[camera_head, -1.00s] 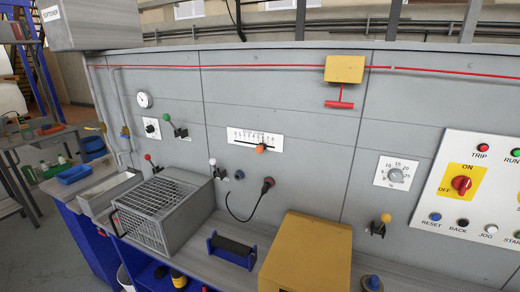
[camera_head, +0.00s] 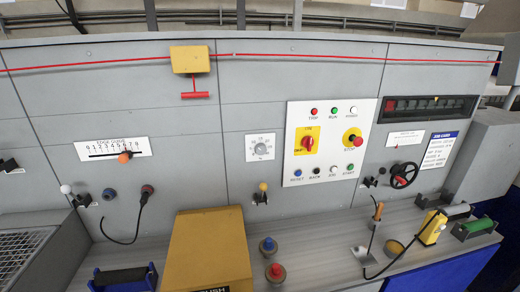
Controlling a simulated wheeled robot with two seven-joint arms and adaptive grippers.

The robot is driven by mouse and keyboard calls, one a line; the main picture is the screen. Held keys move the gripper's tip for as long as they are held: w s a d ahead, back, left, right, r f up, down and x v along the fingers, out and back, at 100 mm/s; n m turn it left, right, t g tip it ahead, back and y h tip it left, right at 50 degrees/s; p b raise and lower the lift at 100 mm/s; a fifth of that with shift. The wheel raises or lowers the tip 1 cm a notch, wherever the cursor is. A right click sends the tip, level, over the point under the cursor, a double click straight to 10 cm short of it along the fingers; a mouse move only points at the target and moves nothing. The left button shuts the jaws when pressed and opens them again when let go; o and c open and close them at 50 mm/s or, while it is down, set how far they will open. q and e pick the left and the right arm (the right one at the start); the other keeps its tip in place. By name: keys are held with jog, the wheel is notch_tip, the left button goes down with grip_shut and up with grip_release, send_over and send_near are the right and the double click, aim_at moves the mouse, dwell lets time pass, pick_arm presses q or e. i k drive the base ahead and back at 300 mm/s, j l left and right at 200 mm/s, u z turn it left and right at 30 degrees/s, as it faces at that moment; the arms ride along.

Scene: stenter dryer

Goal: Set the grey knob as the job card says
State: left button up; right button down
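The grey knob (camera_head: 260,148) sits on a white square dial plate (camera_head: 261,155) on the grey machine front, left of the control panel. The numbers on its scale and its exact setting are too small to read now. The job card (camera_head: 440,149) is a white sheet with a blue header on the right of the machine front. Its header is legible but its lines are too small to read. Neither of my grippers shows in the head view.
The white control panel (camera_head: 326,142) holds a red rotary switch and several buttons. A lever with a yellow ball (camera_head: 263,187) is below the knob. A yellow box (camera_head: 208,250) stands on the bench. A handwheel (camera_head: 404,175) is at right. The grey bench top (camera_head: 325,260) is partly clear.

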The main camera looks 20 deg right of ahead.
aim_at(261, 148)
jog(key=k+j+z, duration=0.15)
jog(key=z, duration=0.3)
jog(key=k+j+z, duration=0.15)
jog(key=z, duration=0.35)
jog(key=k+z, duration=0.15)
jog(key=z, duration=0.3)
